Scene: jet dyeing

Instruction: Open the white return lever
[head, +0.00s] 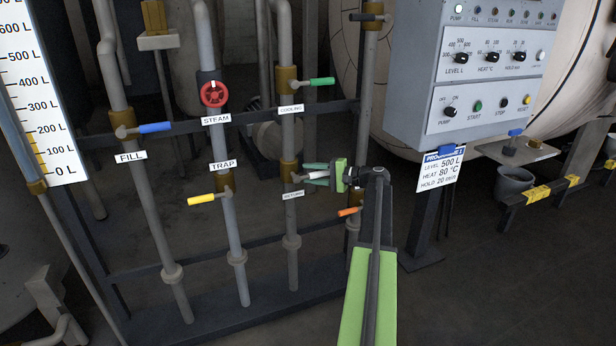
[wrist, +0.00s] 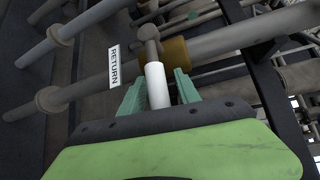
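The white return lever (head: 307,178) is on the third pipe, just above the RETURN label (head: 293,195). It points right, away from the pipe. My gripper (head: 316,174) is at the lever, with its green fingers above and below it in the head view. In the wrist view the white lever (wrist: 157,86) stands between the two green fingertips (wrist: 158,88), and its handle runs down toward the palm. A gap shows on both sides of the lever, so the fingers are open around it. The lever's end is hidden behind the gripper body.
The green cooling lever (head: 320,81) is above on the same pipe. An orange lever (head: 349,211) sits close below my gripper. The yellow trap lever (head: 202,199) and blue fill lever (head: 155,127) are to the left. The control panel (head: 420,75) stands at right.

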